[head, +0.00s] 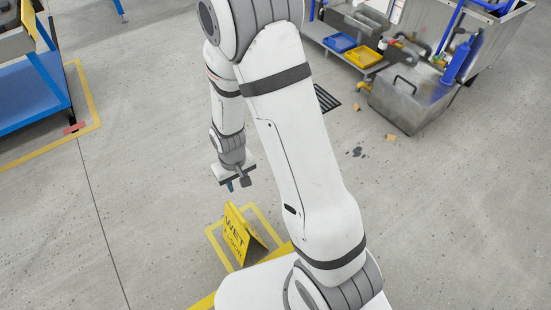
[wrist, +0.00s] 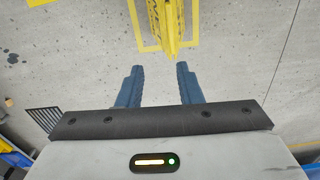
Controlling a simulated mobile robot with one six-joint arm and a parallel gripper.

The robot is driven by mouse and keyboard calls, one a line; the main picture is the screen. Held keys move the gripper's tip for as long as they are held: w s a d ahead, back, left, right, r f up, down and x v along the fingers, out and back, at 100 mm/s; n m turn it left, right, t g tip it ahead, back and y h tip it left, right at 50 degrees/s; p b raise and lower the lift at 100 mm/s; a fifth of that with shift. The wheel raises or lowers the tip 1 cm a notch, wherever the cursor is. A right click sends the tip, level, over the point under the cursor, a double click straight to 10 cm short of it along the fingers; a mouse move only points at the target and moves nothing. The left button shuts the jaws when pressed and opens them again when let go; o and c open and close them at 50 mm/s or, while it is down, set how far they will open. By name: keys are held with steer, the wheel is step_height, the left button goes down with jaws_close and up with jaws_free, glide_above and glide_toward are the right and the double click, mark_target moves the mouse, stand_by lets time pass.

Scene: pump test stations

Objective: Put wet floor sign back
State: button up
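The yellow wet floor sign (head: 240,236) stands upright as an A-frame on the floor. It is inside a yellow taped outline (head: 216,243), in front of my base. My gripper (head: 236,184) hangs above and behind the sign in the head view, apart from it. In the wrist view the sign (wrist: 167,22) shows at the top, seen nearly along its ridge and partly cut off by the frame. My gripper (wrist: 158,78) is open there, its two blue fingers apart with only bare floor between them.
A blue-shelved bench (head: 30,95) stands at the left within yellow floor tape. At the upper right are a metal tank (head: 408,95), blue (head: 340,42) and yellow (head: 362,57) trays and a floor drain (head: 326,98). Dark spots (head: 358,152) mark the floor. The floor around the sign is mostly clear.

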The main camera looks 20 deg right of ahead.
steer(key=s+d+r+m, duration=0.1)
steer(key=s+d+r, duration=0.2)
steer(key=r, duration=0.4)
steer(key=s+d+r, duration=0.3)
steer(key=s+r, duration=0.2)
steer(key=r, duration=0.3)
steer(key=s+d+r+m+t, duration=0.1)
steer(key=s+d+r, duration=0.2)
steer(key=r, duration=0.5)
steer(key=shift+s+d+r+m, duration=0.2)
steer(key=shift+s+m, duration=0.1)
steer(key=shift+s, duration=0.35)
steer(key=shift+r, duration=0.1)
step_height(320, 180, up, 31)
steer(key=t+p, duration=0.1)
steer(key=p, duration=2.6)
steer(key=shift+f+p, duration=0.2)
steer(key=shift+p, duration=0.2)
